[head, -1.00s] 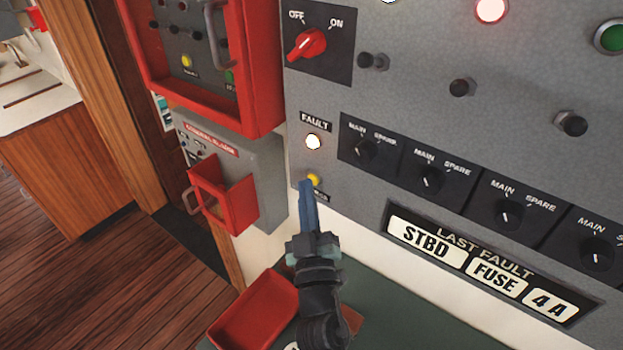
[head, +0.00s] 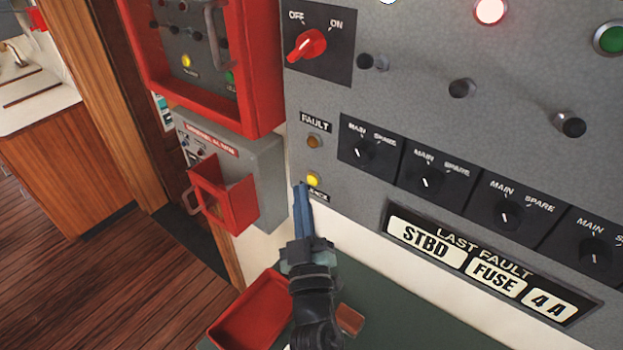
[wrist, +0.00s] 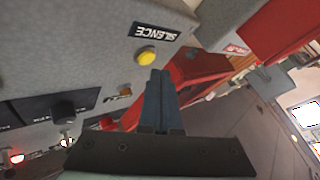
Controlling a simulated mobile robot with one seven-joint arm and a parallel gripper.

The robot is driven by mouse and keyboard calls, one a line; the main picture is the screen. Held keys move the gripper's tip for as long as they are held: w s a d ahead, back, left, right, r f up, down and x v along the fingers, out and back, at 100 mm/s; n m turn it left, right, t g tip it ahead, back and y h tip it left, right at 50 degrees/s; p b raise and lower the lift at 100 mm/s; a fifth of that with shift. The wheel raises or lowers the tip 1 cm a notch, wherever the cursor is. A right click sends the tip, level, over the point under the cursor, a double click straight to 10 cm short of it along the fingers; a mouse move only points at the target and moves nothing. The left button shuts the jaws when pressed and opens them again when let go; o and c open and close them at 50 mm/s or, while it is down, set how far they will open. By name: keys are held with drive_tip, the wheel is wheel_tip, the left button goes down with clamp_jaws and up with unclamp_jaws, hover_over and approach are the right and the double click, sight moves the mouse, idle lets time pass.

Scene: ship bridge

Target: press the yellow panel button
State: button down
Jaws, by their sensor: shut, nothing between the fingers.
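The yellow panel button (head: 313,180) sits low on the left edge of the grey panel, under a dark amber lamp (head: 314,142) labelled FAULT. In the wrist view the yellow button (wrist: 146,57) stands beside a SILENCE label (wrist: 155,32). My gripper (head: 299,189) is shut and empty, its blue fingers pointing up at the panel. Its tip is just left of and slightly below the button in the head view. In the wrist view the fingertips (wrist: 159,74) are just below and right of the button. They look apart from it, with a small gap.
A red-framed panel (head: 264,110) juts out at upper left, with another yellow button (head: 186,61) inside. Below it a general alarm box (head: 262,165) carries a red cover (head: 240,203). Rotary switches (head: 425,182) line the panel to the right. A red tray (head: 252,310) lies below.

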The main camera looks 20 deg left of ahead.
drive_tip(key=shift+s+a, duration=0.3)
drive_tip(key=shift+s, duration=0.5)
drive_tip(key=shift+s+a, duration=0.25)
drive_tip(key=shift+s, duration=0.5)
drive_tip(key=shift+s+a, duration=0.3)
drive_tip(key=shift+s, duration=0.5)
